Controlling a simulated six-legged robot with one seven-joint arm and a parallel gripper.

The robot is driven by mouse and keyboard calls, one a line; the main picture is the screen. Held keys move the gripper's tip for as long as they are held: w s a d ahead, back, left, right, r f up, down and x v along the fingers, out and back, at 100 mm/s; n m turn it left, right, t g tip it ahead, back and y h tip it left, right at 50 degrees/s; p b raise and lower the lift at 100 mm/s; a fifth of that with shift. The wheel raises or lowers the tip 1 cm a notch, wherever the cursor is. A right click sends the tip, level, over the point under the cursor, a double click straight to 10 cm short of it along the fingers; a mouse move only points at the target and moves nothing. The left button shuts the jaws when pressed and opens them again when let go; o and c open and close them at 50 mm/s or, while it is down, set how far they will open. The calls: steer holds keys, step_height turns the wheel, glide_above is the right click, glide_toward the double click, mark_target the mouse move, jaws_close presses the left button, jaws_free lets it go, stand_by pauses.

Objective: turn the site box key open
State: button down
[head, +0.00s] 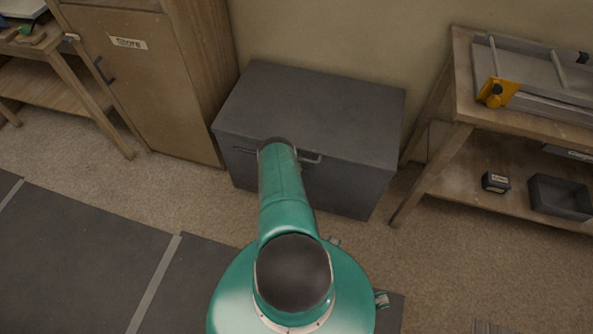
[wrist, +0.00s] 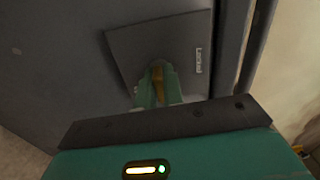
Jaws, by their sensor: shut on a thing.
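The site box (head: 312,110) is a dark grey chest with its lid down, against the wall in the head view. In the wrist view, a dark lock plate (wrist: 130,45) is on its front, with a small white label (wrist: 198,61) that seems to read "Locked". My gripper (wrist: 157,82) has its green fingers shut on the brass-coloured key (wrist: 157,75) at the plate. The fingers hide much of the key and its keyhole, so its exact angle is unclear. In the head view my arm hides the gripper, key and lock.
A wooden cupboard (head: 140,75) marked "Store" stands left of the box. A wooden bench (head: 465,130) with a yellow-ended tool stands at the right, with a small dark box and a tray on its shelf. Dark mats (head: 90,250) cover the floor at front left.

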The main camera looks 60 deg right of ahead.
steer(key=m, duration=0.6)
steer(key=shift+a+m, duration=0.1)
steer(key=shift+m, duration=0.2)
steer(key=shift+f, duration=0.1)
stand_by(0.3)
steer(key=c, duration=1.5)
jaws_free()
steer(key=a, duration=0.4)
steer(key=s+a, duration=0.1)
steer(key=a, duration=0.4)
steer(key=s+a, duration=0.1)
steer(key=a, duration=0.3)
steer(key=shift+a, duration=0.3)
